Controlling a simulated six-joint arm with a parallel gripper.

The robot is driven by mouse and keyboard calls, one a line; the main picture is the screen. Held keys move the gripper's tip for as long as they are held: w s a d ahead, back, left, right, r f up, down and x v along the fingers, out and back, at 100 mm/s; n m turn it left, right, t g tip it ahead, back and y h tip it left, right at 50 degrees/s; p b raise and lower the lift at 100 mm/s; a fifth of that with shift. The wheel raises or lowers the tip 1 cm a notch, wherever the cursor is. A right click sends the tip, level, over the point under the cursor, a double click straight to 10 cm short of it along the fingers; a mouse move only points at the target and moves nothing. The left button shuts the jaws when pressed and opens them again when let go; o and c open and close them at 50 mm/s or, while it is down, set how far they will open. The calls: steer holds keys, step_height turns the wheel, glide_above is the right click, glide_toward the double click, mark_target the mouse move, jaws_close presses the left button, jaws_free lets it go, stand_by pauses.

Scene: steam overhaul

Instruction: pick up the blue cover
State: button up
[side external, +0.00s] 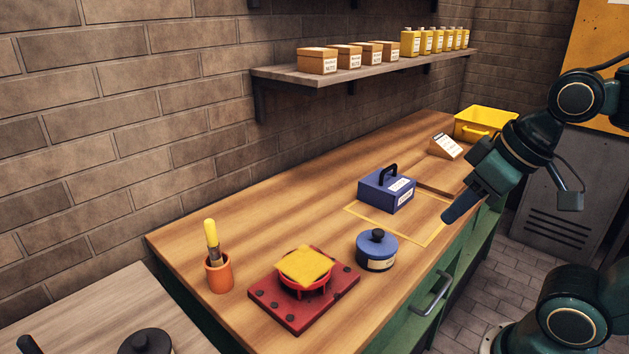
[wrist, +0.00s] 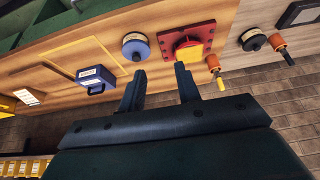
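A round blue cover (side external: 377,253) with a black knob and a pale label sits on the wooden bench, right of the red plate; it also shows in the wrist view (wrist: 136,49). A blue box (side external: 386,192) with a black handle and a white label stands behind it, at a yellow-outlined area; it shows in the wrist view (wrist: 95,79). I take the round piece as the cover, but cannot read the labels. My gripper (side external: 447,219) is above the bench's front edge, right of both, apart from them. In the wrist view its fingers (wrist: 160,78) are apart with nothing between them.
A red base plate (side external: 304,312) carries a red ring part with a yellow piece (side external: 303,266) on top. An orange cup (side external: 219,275) holds a yellow-handled tool. A yellow bin (side external: 485,122) stands at the far end. A wall shelf (side external: 360,68) holds boxes and bottles.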

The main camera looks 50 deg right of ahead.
steer(key=w+d+r+m+g, duration=0.1)
steer(key=w+d+r+m, duration=0.25)
steer(key=w, duration=0.35)
steer(key=w+d+r+m+g, duration=0.1)
steer(key=w+d+r+m, duration=0.15)
steer(key=w+d, duration=0.4)
steer(key=w+d+r+m+g, duration=0.1)
steer(key=w+d+r+m, duration=0.15)
steer(key=w, duration=0.55)
steer(key=w+d+f+m+g, duration=0.1)
steer(key=w+d+f+m, duration=0.2)
steer(key=d, duration=0.4)
steer(key=w+d+f+m, duration=0.3)
steer(key=w+d+f, duration=0.1)
steer(key=d, duration=0.4)
steer(key=w+d+f+m+g, duration=0.1)
steer(key=w+d+f+m, duration=0.2)
steer(key=d+f, duration=0.3)
steer(key=shift+w+d+g, duration=0.15)
steer(key=shift+d+g, duration=0.15)
steer(key=shift+d, duration=0.8)
steer(key=shift+f, duration=4.3)
